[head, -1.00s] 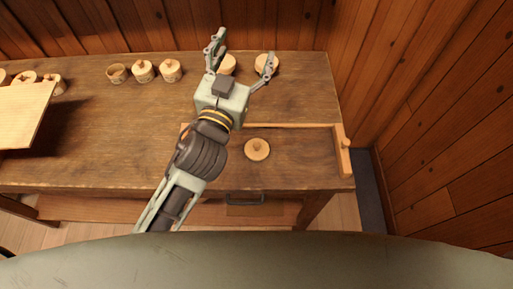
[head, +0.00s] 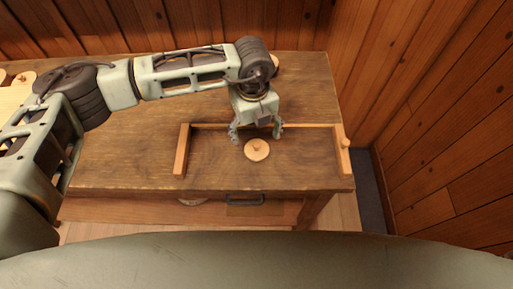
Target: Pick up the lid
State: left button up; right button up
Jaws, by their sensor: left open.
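The lid (head: 257,150) is a round, light wooden disc with a small knob. It lies flat on the table inside a low wooden frame, in the middle of the head view. My left gripper (head: 256,135) is open and points down toward the front, with its fingers just behind the lid, one toward each side of it. I cannot tell how high the fingertips are above the table. Nothing shows between the fingers. My right gripper is not in view.
The low wooden frame (head: 182,150) borders the lid on the left, back and right. A drawer handle (head: 245,200) is below the table's front edge. A wood-panelled wall (head: 430,110) stands at the right.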

aim_at(255, 144)
pick_arm(q)
jog(key=f+p, duration=0.1)
jog(key=f, duration=0.1)
jog(key=f+p, duration=0.1)
jog(key=f, duration=0.1)
jog(key=f+p, duration=0.1)
jog(key=f, duration=0.1)
jog(key=shift+s+d+f, duration=0.2)
jog(key=shift+s, duration=0.1)
jog(key=shift+f, duration=0.45)
jog(key=c, duration=1)
